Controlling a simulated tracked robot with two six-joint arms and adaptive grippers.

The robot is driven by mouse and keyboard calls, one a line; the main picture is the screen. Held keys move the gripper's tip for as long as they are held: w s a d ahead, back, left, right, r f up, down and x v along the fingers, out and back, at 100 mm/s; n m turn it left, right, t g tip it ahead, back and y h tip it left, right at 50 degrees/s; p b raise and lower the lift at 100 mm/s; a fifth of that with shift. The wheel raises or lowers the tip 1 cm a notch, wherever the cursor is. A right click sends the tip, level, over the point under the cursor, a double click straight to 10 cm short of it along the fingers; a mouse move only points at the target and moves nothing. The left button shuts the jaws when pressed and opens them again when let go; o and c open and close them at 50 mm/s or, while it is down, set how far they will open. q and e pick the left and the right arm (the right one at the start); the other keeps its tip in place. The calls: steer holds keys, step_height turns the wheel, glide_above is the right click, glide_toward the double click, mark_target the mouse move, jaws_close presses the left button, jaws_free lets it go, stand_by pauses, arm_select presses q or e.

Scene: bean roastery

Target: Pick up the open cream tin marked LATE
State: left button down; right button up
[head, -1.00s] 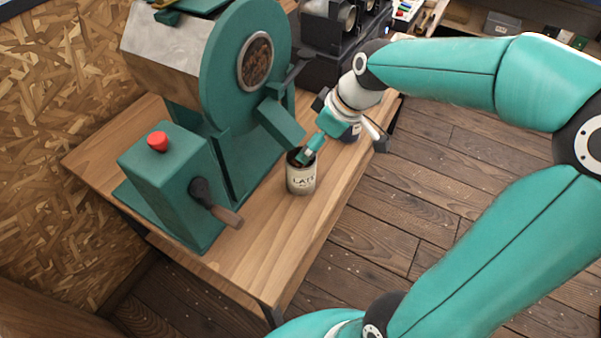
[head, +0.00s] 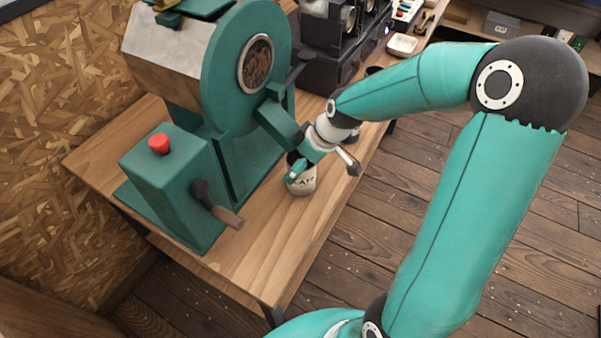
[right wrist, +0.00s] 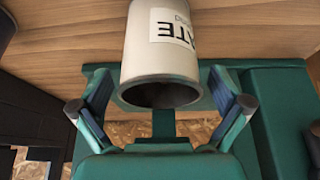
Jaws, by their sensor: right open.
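The open cream tin (head: 304,184) marked LATE stands upright on the wooden bench, below the roaster's chute; my right gripper hides part of its top. In the right wrist view the cream tin (right wrist: 161,45) shows upside down, with part of its label and its dark open mouth. My right gripper (head: 322,174) is open at the tin's upper part. In the right wrist view the fingers of my right gripper (right wrist: 161,105) are spread, one on each side of the mouth, with a gap on both sides. My left gripper is out of view.
The green roaster (head: 222,110) stands close on the left, its chute (head: 279,122) just above and behind the tin. A green box with a red button (head: 158,143) and handle is at front left. The wooden bench (head: 270,245) is clear in front of the tin.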

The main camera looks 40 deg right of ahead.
steer(key=c, duration=1.3)
steer(key=shift+r, duration=0.1)
steer(key=shift+r, duration=0.1)
